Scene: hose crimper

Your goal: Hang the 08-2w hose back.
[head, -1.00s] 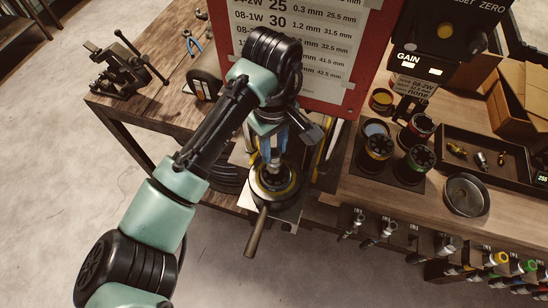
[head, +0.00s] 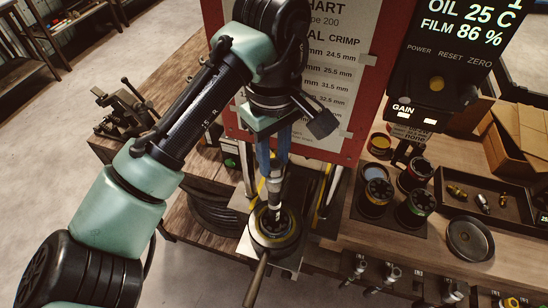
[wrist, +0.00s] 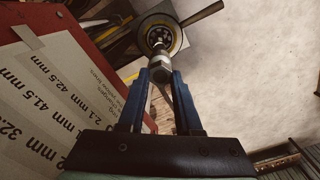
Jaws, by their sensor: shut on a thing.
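My gripper (head: 274,165) is above the crimper, its blue fingers pointing down. It is shut on the silver fitting of a short hose (head: 275,191). The hose is upright, and its dark lower part reaches down over the crimper's round opening (head: 264,243); whether its tip is still inside I cannot tell. In the wrist view, the blue fingers (wrist: 158,82) grip the fitting (wrist: 160,66), with the crimper ring (wrist: 173,28) beyond. No size mark on the hose is readable. More hoses (head: 392,274) hang along the front edge of the bench at the right.
A red-framed crimp chart (head: 345,100) stands right behind my gripper. The crimper's handle (head: 256,280) sticks out toward the front. Die pots (head: 416,205), a round metal dish (head: 470,240) and a fittings tray (head: 505,222) occupy the right bench. Open floor lies in front.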

